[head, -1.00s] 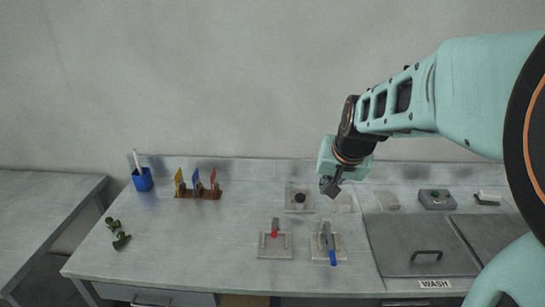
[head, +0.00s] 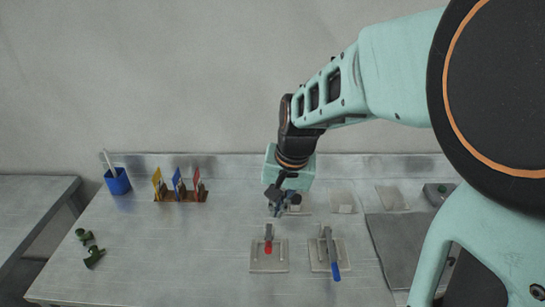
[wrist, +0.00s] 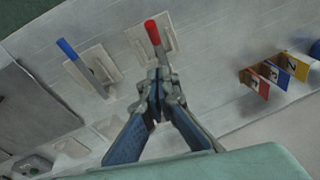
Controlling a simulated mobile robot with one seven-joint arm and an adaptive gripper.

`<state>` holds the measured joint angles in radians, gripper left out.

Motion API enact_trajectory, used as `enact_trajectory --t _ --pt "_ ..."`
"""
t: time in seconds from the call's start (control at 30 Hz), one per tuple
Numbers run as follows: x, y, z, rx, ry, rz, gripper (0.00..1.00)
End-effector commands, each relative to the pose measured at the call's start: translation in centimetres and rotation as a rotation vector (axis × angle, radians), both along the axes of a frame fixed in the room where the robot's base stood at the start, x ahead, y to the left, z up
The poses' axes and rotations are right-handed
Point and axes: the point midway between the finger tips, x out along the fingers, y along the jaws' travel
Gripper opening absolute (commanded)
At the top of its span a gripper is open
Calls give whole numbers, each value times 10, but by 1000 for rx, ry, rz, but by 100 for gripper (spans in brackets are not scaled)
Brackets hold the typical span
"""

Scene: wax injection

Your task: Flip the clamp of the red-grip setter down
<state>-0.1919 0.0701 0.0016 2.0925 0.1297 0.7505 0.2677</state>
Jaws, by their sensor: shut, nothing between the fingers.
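The red-grip setter (head: 268,249) sits on a pale square plate (head: 257,263) in the middle of the bench. Its red grip points toward the bench's front edge. In the wrist view its red grip (wrist: 152,32) shows just beyond my fingertips, which partly cover the rest of it. Whether its clamp is up or down is hard to tell. The blue-grip setter (head: 334,262) stands to its right on its own plate, and shows at the left in the wrist view (wrist: 68,50). My gripper (head: 277,208) is shut and empty, above and behind the red-grip setter, apart from it.
A rack with yellow, blue and red tags (head: 180,196) and a blue cup (head: 118,182) stand at the back left. Green pieces (head: 92,255) lie at the left. A metal lid (head: 400,250) is at the right. The bench left of the setters is clear.

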Motion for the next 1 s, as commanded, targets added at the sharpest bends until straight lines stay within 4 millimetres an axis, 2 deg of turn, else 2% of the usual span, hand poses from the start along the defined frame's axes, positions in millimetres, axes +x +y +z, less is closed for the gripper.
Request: enact_trajectory --t 0.03,0.1,0.33,0.43,0.67,1.0 --pt "2 1 -15 0 1 0 0" --pt "4 3 -26 0 1 0 0" --pt "12 8 -62 0 0 0 0" --pt "4 11 -72 0 0 0 0" --pt "-7 15 -87 0 -1 1 0" --pt "-9 16 -88 0 -1 0 0"
